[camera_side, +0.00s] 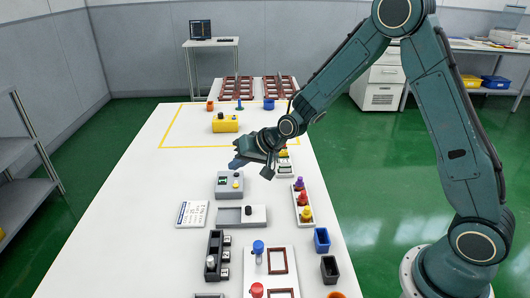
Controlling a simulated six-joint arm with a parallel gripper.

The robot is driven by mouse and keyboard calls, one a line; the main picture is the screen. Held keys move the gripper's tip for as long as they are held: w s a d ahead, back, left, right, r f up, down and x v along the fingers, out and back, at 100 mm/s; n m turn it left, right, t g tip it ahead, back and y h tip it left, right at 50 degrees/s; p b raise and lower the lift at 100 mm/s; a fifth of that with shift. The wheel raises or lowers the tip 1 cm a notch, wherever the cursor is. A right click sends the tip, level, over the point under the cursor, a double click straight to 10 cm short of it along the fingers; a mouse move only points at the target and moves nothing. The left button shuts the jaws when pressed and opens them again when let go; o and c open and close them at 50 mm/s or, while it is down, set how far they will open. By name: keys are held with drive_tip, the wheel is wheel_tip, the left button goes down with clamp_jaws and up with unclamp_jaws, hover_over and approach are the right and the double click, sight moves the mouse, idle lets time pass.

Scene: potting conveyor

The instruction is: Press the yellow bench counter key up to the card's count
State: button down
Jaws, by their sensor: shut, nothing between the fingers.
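A grey box (229,187) with a small dark green display stands mid-table and looks like the bench counter. A small yellowish key (236,184) shows on its top, right of the display. The display's digits are too small to read. A white card (192,214) with print lies to the left and nearer the camera; its count cannot be read. My gripper (235,164) is shut and empty. Its tip appears just behind and above the counter box, apart from the key as far as I can tell.
A yellow box (225,124) with a dark knob stands farther back. A white tray (302,207) with coloured knobbed pieces lies at right. A grey-white block (241,216) and a black rack (213,256) stand nearer. Another small device (284,171) is partly behind my wrist. The table's left side is clear.

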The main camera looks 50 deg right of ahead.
drive_tip(key=shift+f, duration=1.85)
drive_tip(key=shift+f, duration=0.85)
idle(1.8)
drive_tip(key=shift+r, duration=0.8)
drive_tip(key=shift+r, duration=0.1)
drive_tip(key=shift+r, duration=2.45)
